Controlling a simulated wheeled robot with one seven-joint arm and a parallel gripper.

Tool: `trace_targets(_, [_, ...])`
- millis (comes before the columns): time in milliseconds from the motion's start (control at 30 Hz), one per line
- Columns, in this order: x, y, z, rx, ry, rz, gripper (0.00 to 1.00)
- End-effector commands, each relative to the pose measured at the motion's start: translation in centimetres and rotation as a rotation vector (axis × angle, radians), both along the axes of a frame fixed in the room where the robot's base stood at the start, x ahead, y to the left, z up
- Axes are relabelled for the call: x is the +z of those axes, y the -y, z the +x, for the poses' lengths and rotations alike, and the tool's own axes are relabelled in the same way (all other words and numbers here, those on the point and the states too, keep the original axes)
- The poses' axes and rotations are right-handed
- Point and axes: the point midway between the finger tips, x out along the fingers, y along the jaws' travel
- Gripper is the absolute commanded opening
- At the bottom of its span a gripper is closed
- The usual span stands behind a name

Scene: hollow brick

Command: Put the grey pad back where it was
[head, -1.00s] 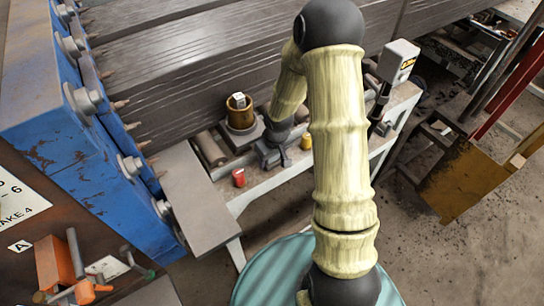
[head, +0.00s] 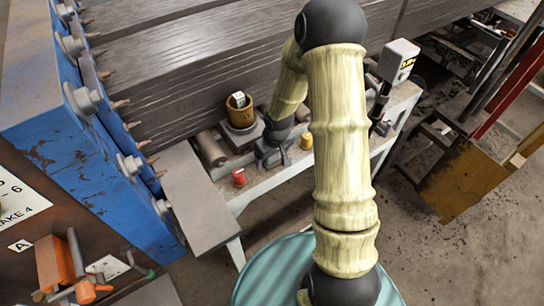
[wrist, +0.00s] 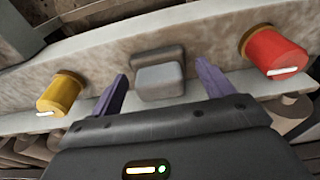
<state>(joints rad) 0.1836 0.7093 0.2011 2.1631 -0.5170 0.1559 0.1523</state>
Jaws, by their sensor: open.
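The grey pad (wrist: 160,80) shows in the wrist view as a light grey block with rounded edges, set against a darker grey block on the pale bench front. It lies between a yellow knob (wrist: 60,94) at left and a red knob (wrist: 273,52) at right. My gripper (wrist: 160,85) is open, its two purple fingers on either side of the pad in the picture. Whether they touch it I cannot tell. In the head view my gripper (head: 272,152) is at the bench edge between the red knob (head: 239,177) and yellow knob (head: 306,141), and hides the pad.
A brown cup (head: 240,117) with a white-labelled item in it stands on a grey base on the bench, close behind my gripper. A grey cylinder (head: 210,149) lies left of it. Blue machinery (head: 90,130) stands at left. Open floor shows at right.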

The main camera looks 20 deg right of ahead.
Motion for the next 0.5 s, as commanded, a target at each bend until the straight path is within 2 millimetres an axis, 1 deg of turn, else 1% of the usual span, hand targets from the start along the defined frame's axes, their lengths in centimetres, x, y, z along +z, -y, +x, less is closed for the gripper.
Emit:
trace_targets(167, [2.5,0.2,-0.3,-0.002,0.004,0.000,0.80])
trace_targets(500, [8.8,0.5,-1.3,-0.003,0.003,-0.001,0.80])
